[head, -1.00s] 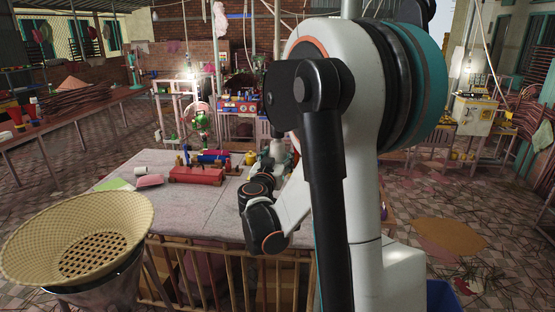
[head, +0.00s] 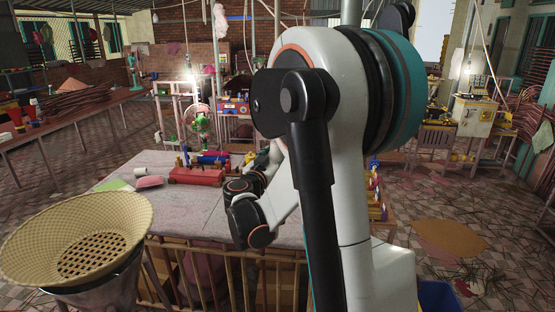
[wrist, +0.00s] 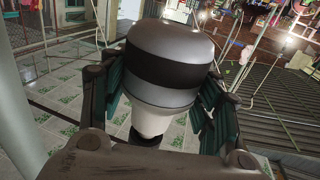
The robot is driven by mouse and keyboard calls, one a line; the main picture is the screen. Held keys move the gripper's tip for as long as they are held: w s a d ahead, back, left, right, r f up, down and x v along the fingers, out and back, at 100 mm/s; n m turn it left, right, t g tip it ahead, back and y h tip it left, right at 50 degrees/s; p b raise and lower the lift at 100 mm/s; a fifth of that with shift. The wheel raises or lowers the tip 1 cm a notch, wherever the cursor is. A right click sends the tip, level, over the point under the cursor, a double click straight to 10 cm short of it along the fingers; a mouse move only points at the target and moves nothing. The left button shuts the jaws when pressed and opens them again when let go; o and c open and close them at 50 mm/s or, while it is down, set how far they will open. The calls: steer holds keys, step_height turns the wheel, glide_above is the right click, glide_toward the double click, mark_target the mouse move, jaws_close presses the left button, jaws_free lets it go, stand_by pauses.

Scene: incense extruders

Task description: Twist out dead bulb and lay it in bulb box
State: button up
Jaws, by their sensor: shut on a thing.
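In the wrist view, my gripper (wrist: 165,100) is closed around a rounded grey thing with a broad dark band (wrist: 168,62), which looks like the dead bulb. Its body lies between the two dark ribbed fingers. A pale neck narrows toward my palm and ends in a dark piece. Whether it touches anything at its far end I cannot tell. In the head view my gripper and the bulb are hidden behind my arm. I cannot make out which thing is the bulb box.
A grey-topped table (head: 125,171) stands ahead, with a red case (head: 196,176) and small items on it. A woven basket (head: 75,238) on a metal stand is at the left front. Colourful items (head: 377,205) line the table's right side. Open tiled floor lies to the right.

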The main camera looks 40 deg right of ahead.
steer(key=o, duration=1)
steer(key=v, duration=1.2)
steer(key=shift+w, duration=0.1)
